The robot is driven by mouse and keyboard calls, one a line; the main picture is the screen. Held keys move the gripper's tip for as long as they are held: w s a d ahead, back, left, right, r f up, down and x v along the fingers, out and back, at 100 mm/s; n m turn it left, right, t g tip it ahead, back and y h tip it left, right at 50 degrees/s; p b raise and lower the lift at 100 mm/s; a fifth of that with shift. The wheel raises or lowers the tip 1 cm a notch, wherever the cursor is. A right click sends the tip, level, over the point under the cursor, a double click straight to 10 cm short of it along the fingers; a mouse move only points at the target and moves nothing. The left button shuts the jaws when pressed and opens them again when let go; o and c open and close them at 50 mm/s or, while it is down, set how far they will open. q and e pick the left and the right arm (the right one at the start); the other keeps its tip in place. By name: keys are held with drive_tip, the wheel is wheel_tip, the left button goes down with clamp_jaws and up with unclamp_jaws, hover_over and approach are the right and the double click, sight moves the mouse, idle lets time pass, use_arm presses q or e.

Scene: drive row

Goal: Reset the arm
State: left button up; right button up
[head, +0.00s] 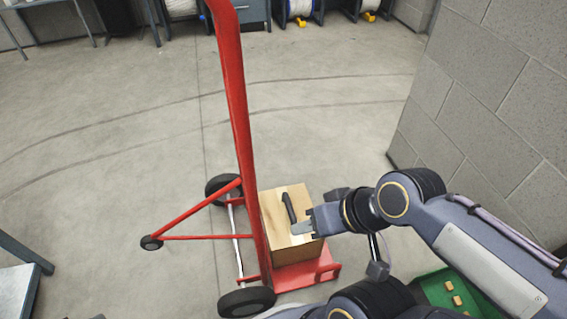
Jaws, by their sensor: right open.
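My right arm comes in from the right, with its upper links across the lower right. My right gripper (302,222) is over the top of a cardboard box (292,253), close to a black bar-shaped part (289,207) that shows above the box top. I cannot tell whether this part is a finger of the gripper or a handle on the box. The gripper is open, and nothing is seen held in it. My left gripper is not in view.
The box stands on the toe plate of a red hand truck (240,110) with black wheels. A block wall (490,100) rises at the right. A green crate (440,290) with small blocks lies below my arm. A table edge (20,275) shows lower left. The middle floor is clear.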

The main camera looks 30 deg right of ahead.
wheel_tip(320, 180, up, 33)
drive_tip(key=p, duration=3.2)
drive_tip(key=shift+r+p, duration=0.15)
drive_tip(key=shift+p, duration=0.2)
